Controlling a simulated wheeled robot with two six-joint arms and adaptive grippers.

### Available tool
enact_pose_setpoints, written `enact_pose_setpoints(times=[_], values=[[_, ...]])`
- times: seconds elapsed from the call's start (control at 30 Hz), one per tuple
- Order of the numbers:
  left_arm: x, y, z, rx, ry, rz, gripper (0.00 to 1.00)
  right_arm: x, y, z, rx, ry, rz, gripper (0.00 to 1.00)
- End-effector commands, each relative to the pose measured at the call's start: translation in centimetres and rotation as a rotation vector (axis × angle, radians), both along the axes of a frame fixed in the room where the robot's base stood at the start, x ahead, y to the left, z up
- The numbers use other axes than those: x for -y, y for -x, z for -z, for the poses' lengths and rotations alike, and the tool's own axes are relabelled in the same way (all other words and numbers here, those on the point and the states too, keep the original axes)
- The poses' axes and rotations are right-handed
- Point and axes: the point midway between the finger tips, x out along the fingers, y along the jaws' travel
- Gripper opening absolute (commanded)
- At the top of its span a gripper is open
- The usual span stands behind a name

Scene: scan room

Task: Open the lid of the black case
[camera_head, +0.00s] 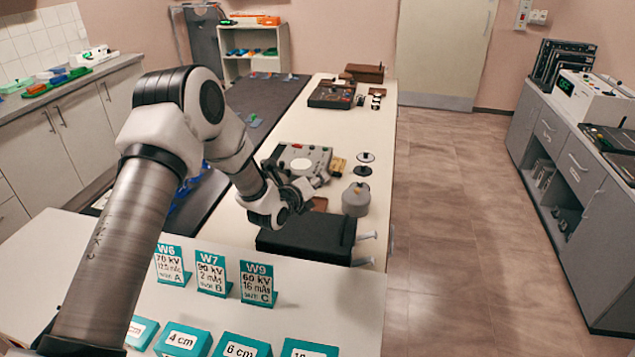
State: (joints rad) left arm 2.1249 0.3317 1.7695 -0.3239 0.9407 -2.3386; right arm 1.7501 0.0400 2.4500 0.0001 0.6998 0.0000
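A black case (300,238) lies on the near part of the long white table, in the middle of the head view. Its top looks flat and closed, and a short raised part stands at its right end. My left arm comes in from the left and reaches over the table. My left gripper (306,190) is just above and behind the case's far left part. Its fingers are small and partly hidden by the wrist, so I cannot tell whether they are open or touch anything. My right gripper is not in view.
A grey device (302,160) and a grey cylinder (356,199) stand behind the case. Teal cards (258,284) and teal blocks (240,346) stand on the near white surface. Two light pegs (366,236) stick out right of the case. The floor (450,220) at right is clear.

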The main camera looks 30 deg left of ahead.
Motion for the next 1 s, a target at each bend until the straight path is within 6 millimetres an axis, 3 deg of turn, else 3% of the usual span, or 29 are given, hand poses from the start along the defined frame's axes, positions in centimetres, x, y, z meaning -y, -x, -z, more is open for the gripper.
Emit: enact_pose_setpoints(times=[0.43,0.6,0.8,0.9,1.0], values=[[-0.4,9.7,-2.7,0.002,0.006,-0.002,0.37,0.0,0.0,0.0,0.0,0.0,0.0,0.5],[-0.4,11.0,-3.0,0.001,0.001,0.0,0.37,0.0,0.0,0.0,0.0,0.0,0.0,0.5],[-0.4,11.0,-3.0,0.001,0.0,0.0,0.37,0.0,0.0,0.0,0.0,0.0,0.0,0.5],[-0.4,11.0,-3.3,0.001,0.0,0.0,0.02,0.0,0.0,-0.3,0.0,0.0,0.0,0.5],[-0.4,11.0,-4.5,0.001,0.0,0.0,0.0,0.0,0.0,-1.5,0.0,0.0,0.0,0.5]])
